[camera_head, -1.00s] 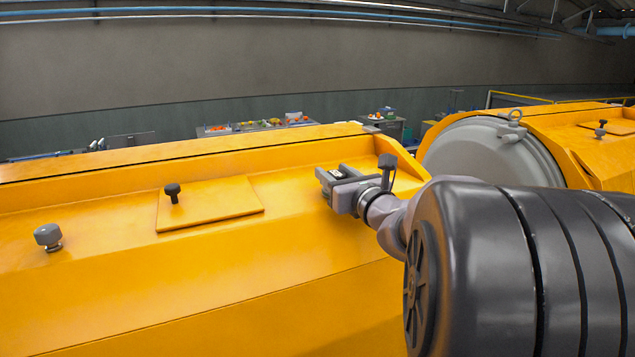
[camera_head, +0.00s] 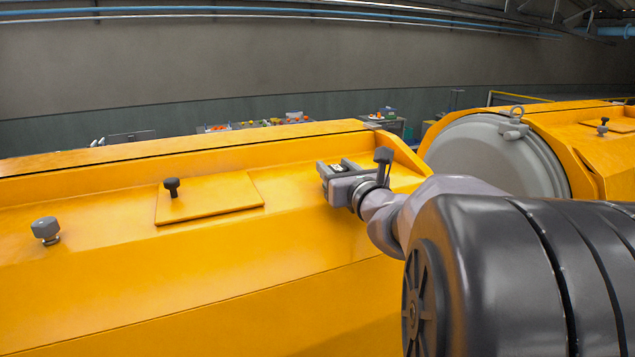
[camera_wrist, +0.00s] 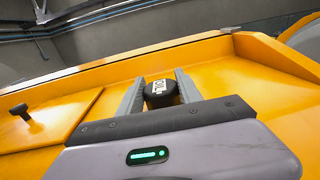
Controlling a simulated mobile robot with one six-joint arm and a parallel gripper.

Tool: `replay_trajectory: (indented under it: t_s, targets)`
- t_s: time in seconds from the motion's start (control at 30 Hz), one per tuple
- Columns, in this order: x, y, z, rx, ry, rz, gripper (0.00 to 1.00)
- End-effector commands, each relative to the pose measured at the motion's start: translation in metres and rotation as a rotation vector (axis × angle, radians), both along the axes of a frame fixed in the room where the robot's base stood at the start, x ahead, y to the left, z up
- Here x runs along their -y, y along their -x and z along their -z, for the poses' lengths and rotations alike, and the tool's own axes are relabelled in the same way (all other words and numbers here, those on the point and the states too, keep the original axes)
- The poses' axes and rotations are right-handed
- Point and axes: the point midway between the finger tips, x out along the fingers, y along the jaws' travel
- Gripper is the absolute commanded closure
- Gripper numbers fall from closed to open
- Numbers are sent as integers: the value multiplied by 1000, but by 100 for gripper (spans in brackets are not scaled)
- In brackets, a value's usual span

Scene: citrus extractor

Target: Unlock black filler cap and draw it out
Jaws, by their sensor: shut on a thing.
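The black filler cap (camera_wrist: 164,99) has a white label on its top and sits between my two grey fingers in the wrist view. In the head view only a small dark and white bit of it (camera_head: 339,167) shows between the fingers. My gripper (camera_wrist: 159,84) is shut on the cap; it also shows in the head view (camera_head: 336,172), low over the yellow housing (camera_head: 300,215) near its right end. The cap's lower part and its seat are hidden, so I cannot tell whether it is raised.
Left of my gripper lies a yellow hatch plate (camera_head: 220,195) with a black knob (camera_head: 171,186). A grey hexagonal cap (camera_head: 46,230) stands farther left. A raised yellow end wall (camera_head: 402,153) is close on the right, with a round grey cover (camera_head: 485,160) beyond it.

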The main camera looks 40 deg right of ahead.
Motion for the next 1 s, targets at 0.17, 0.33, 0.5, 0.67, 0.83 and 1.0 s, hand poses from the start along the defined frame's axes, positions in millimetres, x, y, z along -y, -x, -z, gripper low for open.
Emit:
replay_trajectory:
  t_s: [0.17, 0.33, 0.5, 0.67, 0.83, 1.0]
  targets:
    - [0, 0, 2, 2, 4, 46, 100]
    - [0, 0, 0, 1, 0, 68, 100]
    - [0, 0, 0, 0, 0, 68, 100]
    - [0, 0, 1, 1, 3, 77, 100]
    - [1, 0, 2, 3, 4, 112, 100]
    - [0, 0, 2, 4, 1, 142, 100]
